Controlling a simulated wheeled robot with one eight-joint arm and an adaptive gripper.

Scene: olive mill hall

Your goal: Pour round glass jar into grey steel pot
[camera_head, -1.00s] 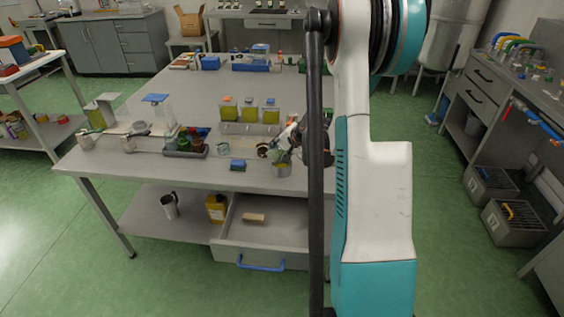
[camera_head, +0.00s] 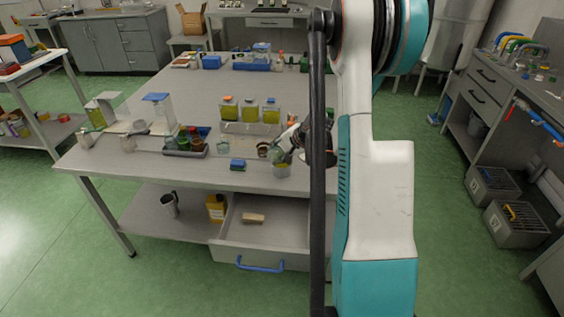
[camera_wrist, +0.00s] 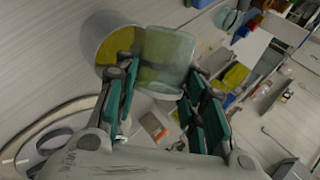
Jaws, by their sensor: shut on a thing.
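The round glass jar (camera_wrist: 168,58) is clear and pale green, held between the teal fingers of my gripper (camera_wrist: 163,98). In the head view, the jar (camera_head: 280,153) is tilted, with its lower end just above the grey steel pot (camera_head: 282,171). The pot stands upright near the front edge of the table. In the wrist view, the pot (camera_wrist: 92,42) is beside the jar's mouth and yellow shows inside it. My gripper (camera_head: 293,146) is partly hidden by my arm in the head view. How much is left in the jar is unclear.
A blue sponge-like block (camera_head: 238,164) and a dark tray of small jars (camera_head: 185,150) lie left of the pot. An open drawer (camera_head: 262,238) juts out below the table's front edge.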

